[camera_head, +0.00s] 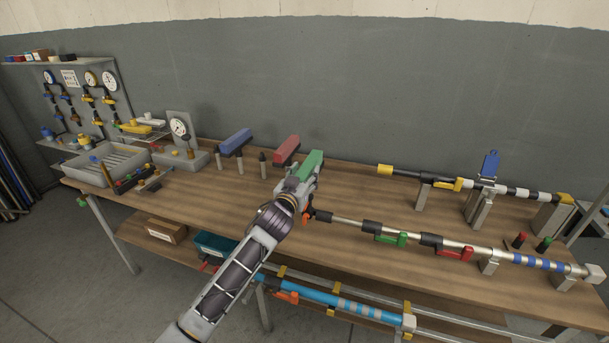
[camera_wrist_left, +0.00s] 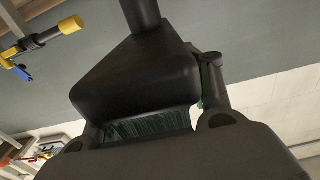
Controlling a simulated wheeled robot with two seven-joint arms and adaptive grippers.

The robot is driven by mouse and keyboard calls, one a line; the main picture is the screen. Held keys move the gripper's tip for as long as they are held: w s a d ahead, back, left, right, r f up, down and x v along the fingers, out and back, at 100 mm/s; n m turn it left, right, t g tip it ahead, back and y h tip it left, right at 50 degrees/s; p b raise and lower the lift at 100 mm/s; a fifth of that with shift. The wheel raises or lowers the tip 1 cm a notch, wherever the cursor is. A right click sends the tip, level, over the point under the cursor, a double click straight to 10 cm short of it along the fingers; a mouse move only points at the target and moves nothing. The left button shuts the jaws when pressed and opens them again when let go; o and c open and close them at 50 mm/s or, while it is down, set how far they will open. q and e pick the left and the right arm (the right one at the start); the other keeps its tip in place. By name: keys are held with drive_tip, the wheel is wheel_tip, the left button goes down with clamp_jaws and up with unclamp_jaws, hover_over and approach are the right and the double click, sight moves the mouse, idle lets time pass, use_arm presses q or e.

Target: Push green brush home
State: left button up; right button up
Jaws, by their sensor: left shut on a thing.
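The green brush (camera_head: 309,164) is a long green block at the middle of the bench in the head view, tilted away from me. My left gripper (camera_head: 299,180) is shut on it at its near end. In the left wrist view, dark green bristles (camera_wrist_left: 150,124) show between the gripper's dark parts. What lies directly under the brush is hidden by my gripper. My right gripper is not in view.
A red brush (camera_head: 287,149) and a blue brush (camera_head: 235,141) sit left of the green one, near short metal posts. A silver pole (camera_head: 345,220) with green and red clips lies to the right on stands. A grey tray (camera_head: 105,163) stands at the left.

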use_arm(q)
drive_tip(key=shift+f, duration=0.4)
drive_tip(key=shift+f+b, duration=0.9)
drive_tip(key=shift+f, duration=0.05)
idle(0.5)
drive_tip(key=o, duration=1.3)
drive_tip(key=shift+f, duration=0.1)
drive_tip(key=shift+s, duration=0.15)
drive_tip(key=v, duration=1.1)
drive_tip(key=shift+s+a, duration=0.2)
drive_tip(key=shift+s, duration=0.1)
idle(0.4)
